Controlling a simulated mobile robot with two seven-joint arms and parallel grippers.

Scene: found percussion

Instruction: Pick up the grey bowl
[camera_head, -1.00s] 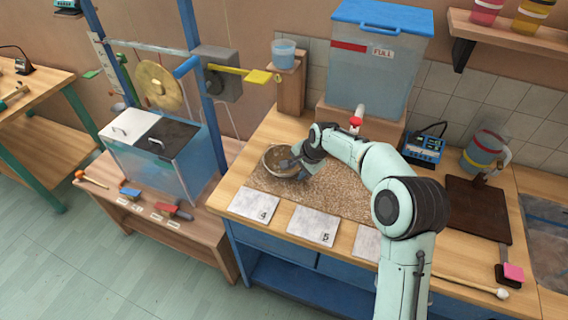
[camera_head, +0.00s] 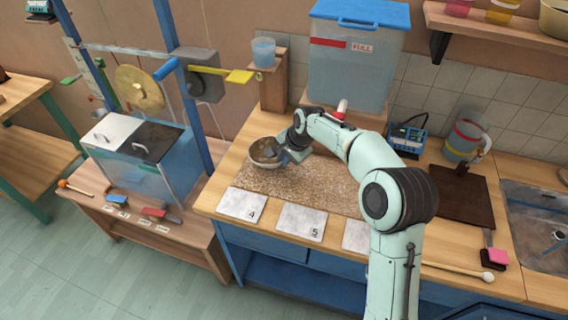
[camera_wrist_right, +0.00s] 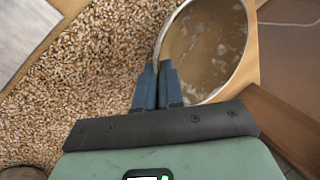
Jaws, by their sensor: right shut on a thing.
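The grey bowl (camera_head: 264,153) sits at the back left corner of the speckled mat on the counter, and its inside looks brownish with pale patches. In the right wrist view the bowl (camera_wrist_right: 205,45) is at the upper right, partly cut off by the frame. My right gripper (camera_head: 276,155) is at the bowl's right rim. In the right wrist view its two fingers (camera_wrist_right: 158,72) are close together on the near left wall of the bowl, shut on its rim. I cannot tell whether the bowl is off the mat. My left gripper is not in view.
The speckled mat (camera_head: 310,186) covers the counter's middle. Numbered tiles (camera_head: 242,204) lie along its front edge. A wooden post with a blue cup (camera_head: 264,52) and a large clear tank (camera_head: 352,75) stand behind. A dark board (camera_head: 462,195) lies to the right.

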